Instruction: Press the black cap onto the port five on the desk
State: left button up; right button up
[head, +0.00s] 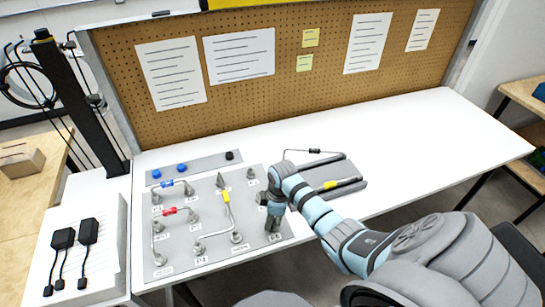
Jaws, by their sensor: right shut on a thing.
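My right gripper (272,224) is shut and points down over the right front part of the grey port panel (215,252). It is close to a port there, next to a small white label that I cannot read. The thing in its fingers is too small and covered to make out; I take it to be a black cap. Another black cap (230,155) sits at the right end of the grey strip (205,163) behind the panel. I cannot tell whether the held thing touches the port. My left gripper is not in view.
Two blue caps (182,167) sit on the strip. The panel carries grey ports, tubes with red, blue and yellow (226,197) parts, and a grey cone (222,179). A grey tray (352,182) with tubes lies to the right. Black adapters (88,231) lie left. The desk's right side is clear.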

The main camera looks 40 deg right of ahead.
jog(key=shift+f+b, duration=0.35)
jog(key=shift+f, duration=0.2)
jog(key=o, duration=0.8)
jog(key=shift+o, duration=0.2)
notch_tip(320, 180, up, 12)
jog(key=s+d, duration=0.1)
jog(key=shift+s+f, duration=0.1)
jog(key=shift+f, duration=0.05)
